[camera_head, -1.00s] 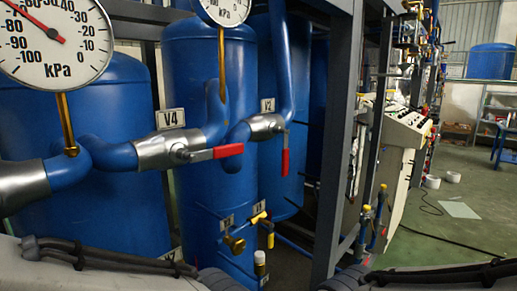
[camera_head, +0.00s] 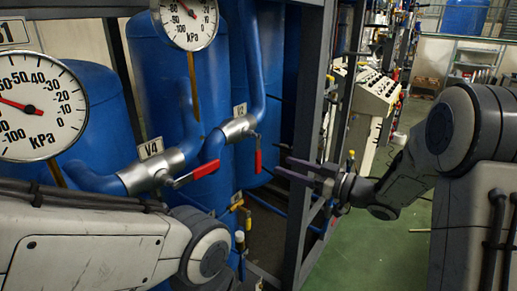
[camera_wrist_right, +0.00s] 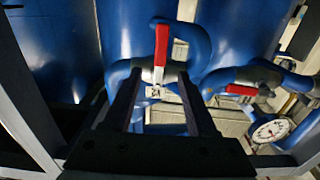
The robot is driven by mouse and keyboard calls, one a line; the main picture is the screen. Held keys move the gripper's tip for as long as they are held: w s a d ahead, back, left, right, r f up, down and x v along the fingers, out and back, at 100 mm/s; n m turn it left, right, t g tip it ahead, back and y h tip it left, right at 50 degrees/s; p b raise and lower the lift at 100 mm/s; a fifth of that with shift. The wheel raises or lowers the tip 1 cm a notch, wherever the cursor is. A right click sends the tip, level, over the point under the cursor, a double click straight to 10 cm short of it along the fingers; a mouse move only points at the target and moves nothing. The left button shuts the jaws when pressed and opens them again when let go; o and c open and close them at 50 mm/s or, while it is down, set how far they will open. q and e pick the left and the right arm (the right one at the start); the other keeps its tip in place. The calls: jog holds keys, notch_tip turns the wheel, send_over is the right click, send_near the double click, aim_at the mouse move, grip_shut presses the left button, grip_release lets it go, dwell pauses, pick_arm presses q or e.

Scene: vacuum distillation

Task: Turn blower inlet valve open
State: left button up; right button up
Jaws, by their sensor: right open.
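Two silver valves with red lever handles sit on the blue pipes. In the head view, valve V2 (camera_head: 238,128) has its red handle (camera_head: 258,155) hanging down, and valve V4 (camera_head: 150,172) has its red handle (camera_head: 205,170) pointing right. No label naming the blower inlet valve is readable. My right gripper (camera_head: 283,168) is open and empty, right of the V2 handle and apart from it. In the right wrist view, the V2 handle (camera_wrist_right: 161,47) shows beyond the gap between the open fingers (camera_wrist_right: 158,92); the V4 handle (camera_wrist_right: 240,90) is to the right. My left gripper is out of view.
Pressure gauges (camera_head: 30,108) stand in front of the blue tanks (camera_head: 160,85). A grey frame post (camera_head: 305,120) rises close behind my right gripper. Small yellow-handled valves (camera_head: 237,206) sit low. A control panel (camera_head: 372,92) stands behind, with green floor (camera_head: 400,235) at right.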

aim_at(259, 157)
jog(key=p+x, duration=0.3)
jog(key=x, duration=0.5)
jog(key=shift+w+a+r+p, duration=0.15)
jog(key=shift+a+p, duration=0.1)
jog(key=shift+p, duration=0.1)
jog(key=shift+x, duration=0.75)
grip_shut()
